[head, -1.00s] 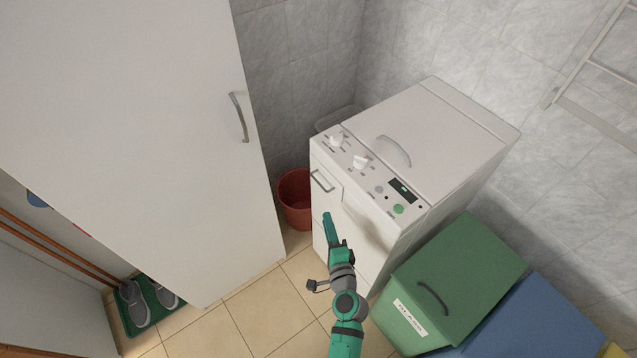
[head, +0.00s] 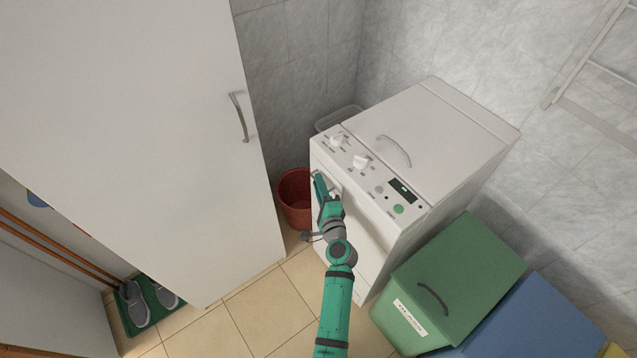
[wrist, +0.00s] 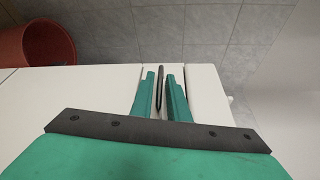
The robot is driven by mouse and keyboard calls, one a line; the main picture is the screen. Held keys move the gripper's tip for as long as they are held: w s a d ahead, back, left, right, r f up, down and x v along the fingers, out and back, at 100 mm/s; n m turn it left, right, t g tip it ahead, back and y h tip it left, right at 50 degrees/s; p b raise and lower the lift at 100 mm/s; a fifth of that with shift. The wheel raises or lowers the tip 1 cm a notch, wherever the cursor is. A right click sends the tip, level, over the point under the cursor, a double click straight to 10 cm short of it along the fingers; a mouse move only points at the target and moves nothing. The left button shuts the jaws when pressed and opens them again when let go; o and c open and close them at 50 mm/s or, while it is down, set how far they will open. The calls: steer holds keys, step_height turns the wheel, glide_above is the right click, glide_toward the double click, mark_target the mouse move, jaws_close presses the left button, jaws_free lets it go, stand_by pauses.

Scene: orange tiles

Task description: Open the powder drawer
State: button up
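The powder drawer is at the upper left of the front of the white washing machine (head: 440,135). In the head view my gripper (head: 318,178) covers most of it. The wrist view shows the white drawer front (wrist: 173,69) with its thin dark handle (wrist: 160,88). My gripper's two green fingers (wrist: 160,92) stand on either side of this handle, with narrow gaps between, so the gripper looks open around it. The drawer looks flush with the machine front.
A red bucket (head: 296,200) stands left of the machine, close to my gripper. A tall white cabinet (head: 150,140) fills the left side. A green bin (head: 465,275) and a blue bin (head: 545,320) stand at the right. Floor tiles in front are clear.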

steer(key=shift+w+a, duration=0.1)
steer(key=shift+w, duration=0.3)
jaws_close()
steer(key=shift+s+f, duration=0.15)
steer(key=shift+f, duration=0.05)
stand_by(1.2)
